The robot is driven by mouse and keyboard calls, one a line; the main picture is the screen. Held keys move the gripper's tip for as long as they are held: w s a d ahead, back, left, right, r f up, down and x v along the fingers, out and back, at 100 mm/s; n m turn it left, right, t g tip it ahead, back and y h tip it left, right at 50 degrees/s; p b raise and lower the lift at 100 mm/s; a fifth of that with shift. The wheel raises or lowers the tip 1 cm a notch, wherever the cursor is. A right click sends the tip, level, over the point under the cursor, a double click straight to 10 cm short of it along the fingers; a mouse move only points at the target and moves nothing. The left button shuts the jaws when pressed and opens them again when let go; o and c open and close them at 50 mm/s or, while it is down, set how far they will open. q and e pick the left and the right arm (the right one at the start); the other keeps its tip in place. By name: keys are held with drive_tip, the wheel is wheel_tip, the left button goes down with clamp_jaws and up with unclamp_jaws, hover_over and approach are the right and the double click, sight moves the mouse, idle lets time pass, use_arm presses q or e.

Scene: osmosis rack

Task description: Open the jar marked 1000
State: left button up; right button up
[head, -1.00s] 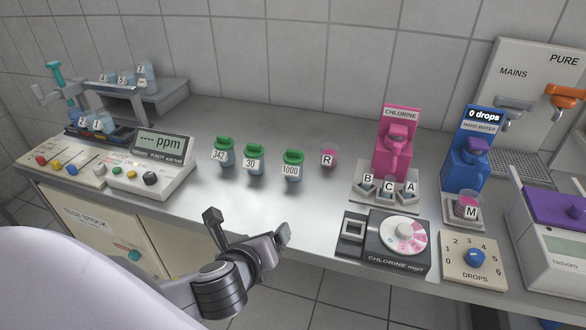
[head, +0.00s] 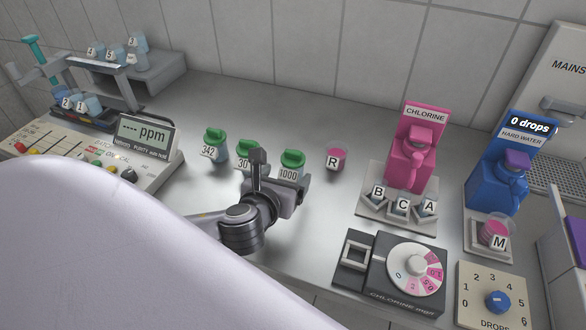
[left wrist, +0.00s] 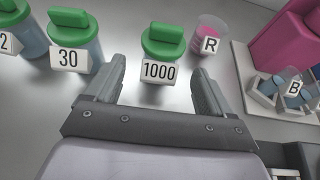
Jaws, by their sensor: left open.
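The jar marked 1000 (head: 291,168) stands upright on the steel bench with its green lid on. In the left wrist view the jar (left wrist: 161,50) is ahead of my left gripper (left wrist: 160,80), roughly centred between its two fingers and just beyond the tips. The left gripper (head: 276,170) is open and empty, low over the bench in front of the jars. In the head view its near finger partly covers the jar marked 30 (head: 246,151). I cannot tell whether a finger touches any jar. My right gripper is out of view.
The jar marked 342 (head: 213,146) stands at the left of the row. A pink cup marked R (head: 337,157) stands just right of the 1000 jar. Further right are a pink chlorine dispenser (head: 410,163) and a chlorine dial device (head: 364,287). The bench behind the jars is clear.

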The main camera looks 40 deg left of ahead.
sight(288, 174)
use_arm(q)
drive_tip(key=shift+x, duration=2.65)
drive_tip(key=shift+d+f, duration=0.1)
drive_tip(key=shift+f, duration=0.05)
drive_tip(key=c, duration=1.1)
wheel_tip(288, 174, up, 20)
drive_tip(key=shift+s, duration=0.1)
drive_tip(key=shift+c, duration=0.2)
